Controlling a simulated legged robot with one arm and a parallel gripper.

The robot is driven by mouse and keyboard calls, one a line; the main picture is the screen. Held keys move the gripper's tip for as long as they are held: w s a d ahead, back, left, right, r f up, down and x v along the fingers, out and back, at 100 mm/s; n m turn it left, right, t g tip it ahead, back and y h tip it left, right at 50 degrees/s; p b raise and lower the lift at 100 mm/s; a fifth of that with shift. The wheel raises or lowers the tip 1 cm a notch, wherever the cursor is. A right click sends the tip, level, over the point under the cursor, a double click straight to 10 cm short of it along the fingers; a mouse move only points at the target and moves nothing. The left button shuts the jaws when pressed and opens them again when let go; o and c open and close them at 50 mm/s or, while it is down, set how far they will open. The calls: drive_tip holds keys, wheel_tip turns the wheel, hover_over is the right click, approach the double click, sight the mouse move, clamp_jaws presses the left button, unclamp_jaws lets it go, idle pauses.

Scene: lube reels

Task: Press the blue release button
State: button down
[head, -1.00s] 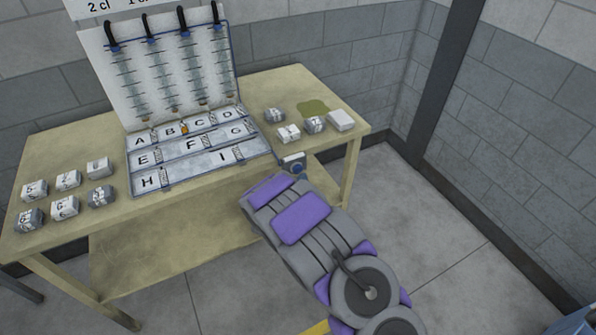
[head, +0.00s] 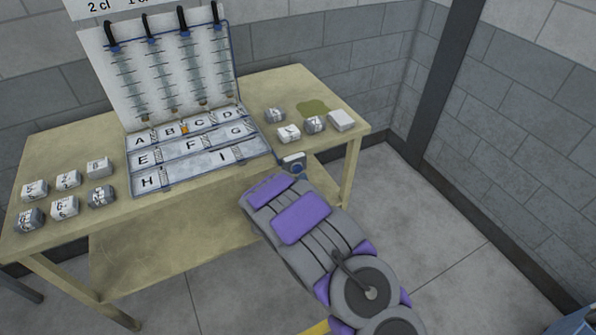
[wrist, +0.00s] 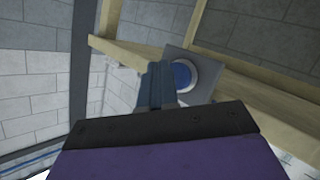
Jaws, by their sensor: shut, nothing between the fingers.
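The blue release button (wrist: 181,76) is a round blue disc in a pale ring on a grey square plate, seen in the wrist view. In the head view the button (head: 297,168) sits on a small grey box at the table's front edge, just beyond the end of my arm. My gripper (wrist: 158,76) is shut and empty, its fingers pointing toward the plate. In the wrist view the fingertips appear just left of the button and partly overlap its plate. I cannot tell whether they touch it. The fingers are not clear in the head view.
The wooden table (head: 115,218) carries a lettered tray (head: 200,165) with an upright board (head: 165,70) behind it. Several small labelled blocks stand left and right of the tray. A grey block wall (head: 330,40) is behind the table.

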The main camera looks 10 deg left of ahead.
drive_tip(key=shift+w+a+r+p, duration=0.1)
drive_tip(key=shift+w+a+p, duration=0.15)
drive_tip(key=shift+p, duration=0.25)
drive_tip(key=shift+w+a+p, duration=0.25)
drive_tip(key=shift+w+p, duration=0.05)
drive_tip(key=shift+w, duration=0.15)
idle(0.7)
idle(0.4)
drive_tip(key=shift+s+d, duration=0.55)
drive_tip(key=shift+s, duration=0.2)
drive_tip(key=shift+s, duration=0.1)
drive_tip(key=s+d, duration=0.1)
drive_tip(key=s, duration=0.1)
drive_tip(key=s+d+p, duration=0.1)
drive_tip(key=s, duration=0.1)
drive_tip(key=shift+d, duration=0.4)
idle(1.5)
